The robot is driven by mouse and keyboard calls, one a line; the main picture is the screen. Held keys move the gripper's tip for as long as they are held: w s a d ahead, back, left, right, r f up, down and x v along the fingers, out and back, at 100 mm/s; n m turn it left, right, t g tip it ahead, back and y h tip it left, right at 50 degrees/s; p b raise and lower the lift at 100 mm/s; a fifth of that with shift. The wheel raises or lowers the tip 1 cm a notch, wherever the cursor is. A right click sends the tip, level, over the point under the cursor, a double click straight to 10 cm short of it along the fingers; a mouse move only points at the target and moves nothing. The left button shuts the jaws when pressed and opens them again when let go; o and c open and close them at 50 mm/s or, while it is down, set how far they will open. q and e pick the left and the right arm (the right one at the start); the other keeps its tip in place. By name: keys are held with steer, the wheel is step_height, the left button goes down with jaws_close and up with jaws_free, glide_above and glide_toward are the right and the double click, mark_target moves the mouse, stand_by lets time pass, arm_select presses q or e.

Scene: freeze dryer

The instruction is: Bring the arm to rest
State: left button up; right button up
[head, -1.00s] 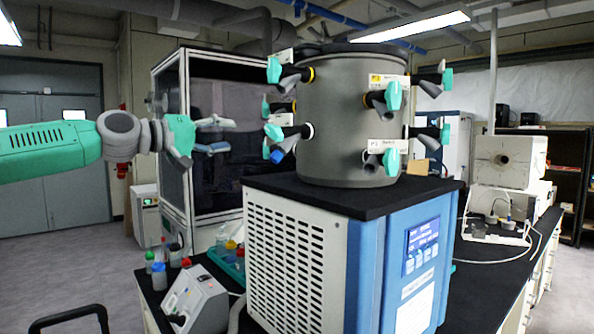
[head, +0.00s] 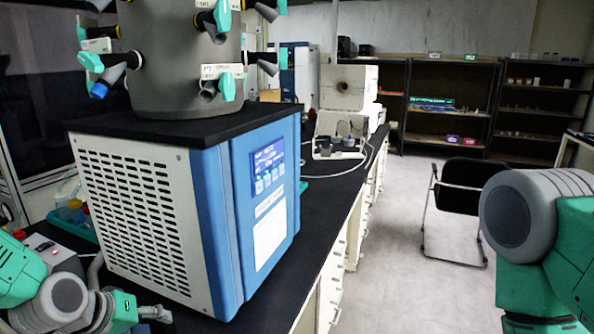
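My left arm comes in at the lower left corner. Its gripper (head: 158,315) is low beside the bottom of the freeze dryer's white vented side, and its fingers are too small and edge-on to show whether they are open or shut. No held object is visible there. The freeze dryer (head: 270,200) is a blue and white unit with a small control panel, and a grey drum (head: 175,75) with green-handled valves stands on its black top. The drum's upper end is cut off. My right arm shows at the right edge, but its gripper is out of view.
The black bench (head: 325,215) runs back along the dryer's right side. A white instrument (head: 345,90) stands farther back on it. A black chair (head: 455,195) stands on the open floor near my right arm. Dark shelves (head: 450,105) line the back wall.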

arm_select(q)
steer(key=s+f+m+g+y, duration=0.1)
steer(key=s+f+g, duration=0.1)
steer(key=s+f, duration=0.65)
steer(key=s+f+m+g+y, duration=0.1)
steer(key=s+f+m+g, duration=0.2)
steer(key=s, duration=1)
steer(key=s+f+g+y, duration=0.2)
steer(key=s+f, duration=0.5)
steer(key=s, duration=0.3)
step_height(320, 180, down, 9)
steer(key=w+m+b, duration=0.1)
steer(key=b, duration=0.8)
steer(key=shift+w+r+t+b, duration=0.15)
steer(key=shift+w+t+b, duration=0.15)
steer(key=shift+t+b, duration=0.1)
steer(key=shift+d, duration=0.1)
steer(key=shift+w, duration=0.1)
